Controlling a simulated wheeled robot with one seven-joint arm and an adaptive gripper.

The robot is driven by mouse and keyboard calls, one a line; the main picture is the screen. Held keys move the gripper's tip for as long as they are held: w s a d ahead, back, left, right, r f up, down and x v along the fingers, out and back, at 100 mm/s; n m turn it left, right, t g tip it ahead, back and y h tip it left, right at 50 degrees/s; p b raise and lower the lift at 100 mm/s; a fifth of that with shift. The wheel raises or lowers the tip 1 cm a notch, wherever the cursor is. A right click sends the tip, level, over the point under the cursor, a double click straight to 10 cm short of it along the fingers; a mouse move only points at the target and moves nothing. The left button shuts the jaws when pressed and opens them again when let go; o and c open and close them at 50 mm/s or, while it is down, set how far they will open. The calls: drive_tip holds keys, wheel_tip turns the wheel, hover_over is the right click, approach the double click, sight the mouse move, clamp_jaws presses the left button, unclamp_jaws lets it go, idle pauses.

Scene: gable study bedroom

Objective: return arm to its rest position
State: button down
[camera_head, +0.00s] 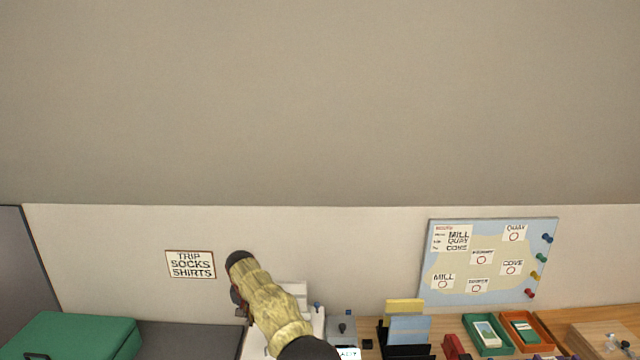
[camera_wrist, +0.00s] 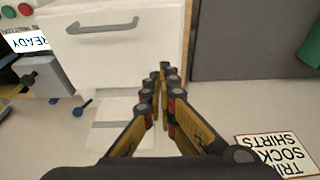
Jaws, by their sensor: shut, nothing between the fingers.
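My gripper (camera_wrist: 161,85) shows in the wrist view with its two yellow and black fingers closed together and nothing between them. It is in front of a white cabinet or box front with a grey handle (camera_wrist: 102,25). In the head view my arm, in a yellowish sleeve, rises from the bottom edge and leans left in front of the white things on the desk. The fingers cannot be made out clearly there.
A green case (camera_head: 75,337) lies at the lower left. A sign reading TRIP SOCKS SHIRTS (camera_head: 190,264) and a map board (camera_head: 489,262) are on the wall. A black file rack (camera_head: 404,351), a green tray (camera_head: 487,347) and an orange tray (camera_head: 541,345) stand right of my arm. The space above is clear.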

drive_tip(key=s+d+r+b, duration=0.2)
drive_tip(key=s+d+r, duration=0.2)
drive_tip(key=d+r, duration=1.05)
drive_tip(key=s+d+r+t+b, duration=0.1)
drive_tip(key=s+d+r+b, duration=0.1)
drive_tip(key=s+d+r, duration=1.1)
drive_tip(key=s+d+f+t+b, duration=0.1)
drive_tip(key=s+d, duration=0.4)
drive_tip(key=s, duration=0.5)
drive_tip(key=s+d+b, duration=0.1)
drive_tip(key=s+d, duration=0.3)
drive_tip(key=s, duration=0.6)
drive_tip(key=s+d+f, duration=0.2)
drive_tip(key=s+f, duration=0.2)
drive_tip(key=s, duration=0.4)
drive_tip(key=s+d+f+b, duration=0.1)
drive_tip(key=s+d+f, duration=0.1)
drive_tip(key=s+f, duration=0.3)
drive_tip(key=s, duration=0.3)
drive_tip(key=shift+s+d+f+t, duration=0.2)
drive_tip(key=shift+d+t, duration=0.1)
drive_tip(key=shift+d, duration=0.1)
